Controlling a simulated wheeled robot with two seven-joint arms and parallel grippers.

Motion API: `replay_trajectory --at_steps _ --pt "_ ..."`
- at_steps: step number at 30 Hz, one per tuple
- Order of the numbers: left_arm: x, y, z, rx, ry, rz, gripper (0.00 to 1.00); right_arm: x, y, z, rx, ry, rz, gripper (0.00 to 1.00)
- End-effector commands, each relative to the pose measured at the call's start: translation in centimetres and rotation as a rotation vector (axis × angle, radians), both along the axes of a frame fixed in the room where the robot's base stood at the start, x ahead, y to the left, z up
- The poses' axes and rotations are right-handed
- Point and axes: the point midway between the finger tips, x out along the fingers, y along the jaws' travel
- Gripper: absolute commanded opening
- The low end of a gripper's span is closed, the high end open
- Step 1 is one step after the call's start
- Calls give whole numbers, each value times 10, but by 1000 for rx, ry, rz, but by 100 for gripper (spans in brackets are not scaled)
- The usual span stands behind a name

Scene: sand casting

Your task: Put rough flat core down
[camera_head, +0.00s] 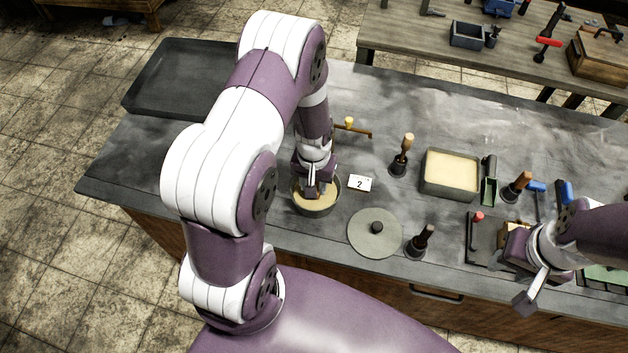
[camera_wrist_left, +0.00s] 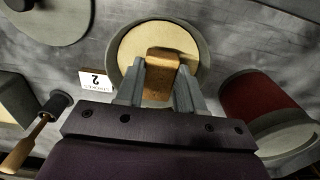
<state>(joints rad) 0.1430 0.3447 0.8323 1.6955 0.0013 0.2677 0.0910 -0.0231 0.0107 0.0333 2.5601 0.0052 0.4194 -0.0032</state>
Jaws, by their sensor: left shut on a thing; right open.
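The rough flat core (camera_wrist_left: 164,60) is a brown, block-shaped piece in the left wrist view. My left gripper (camera_wrist_left: 160,82) is shut on it, with a finger on each side. The core is over a round grey pan (camera_wrist_left: 203,66) with a pale yellow, sandy fill; I cannot tell whether it touches the fill. In the head view my left gripper (camera_head: 317,190) points down into the same pan (camera_head: 316,211), and the core is mostly hidden by the fingers. My right gripper (camera_head: 523,268) is open at the bench's front right, beside a dark tray (camera_head: 484,252).
A card marked 2 (camera_head: 360,184) and a round grey lid (camera_head: 375,233) lie right of the pan. A sand-filled box (camera_head: 451,174), brushes (camera_head: 401,160) and other tools stand farther right. A red cylinder (camera_wrist_left: 258,96) is close by the pan. An empty dark tray (camera_head: 185,80) is back left.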

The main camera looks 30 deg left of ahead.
Motion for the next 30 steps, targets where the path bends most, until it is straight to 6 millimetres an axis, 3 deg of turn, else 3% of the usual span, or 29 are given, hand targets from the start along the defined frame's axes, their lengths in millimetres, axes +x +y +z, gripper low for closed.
replay_trajectory --at_steps 16,17,19,27,30 --pt "0 0 -12 0 -1 0 6 0 0 -8 0 0 0 43" --pt "0 0 -12 0 0 0 41 0 0 -7 0 0 0 43" --pt "0 0 -12 0 0 0 63 0 0 -7 0 0 0 43" --pt "0 0 -11 0 0 0 63 0 0 -7 0 0 0 43" --pt "0 0 1 0 -1 0 63 0 0 1 0 0 0 43"
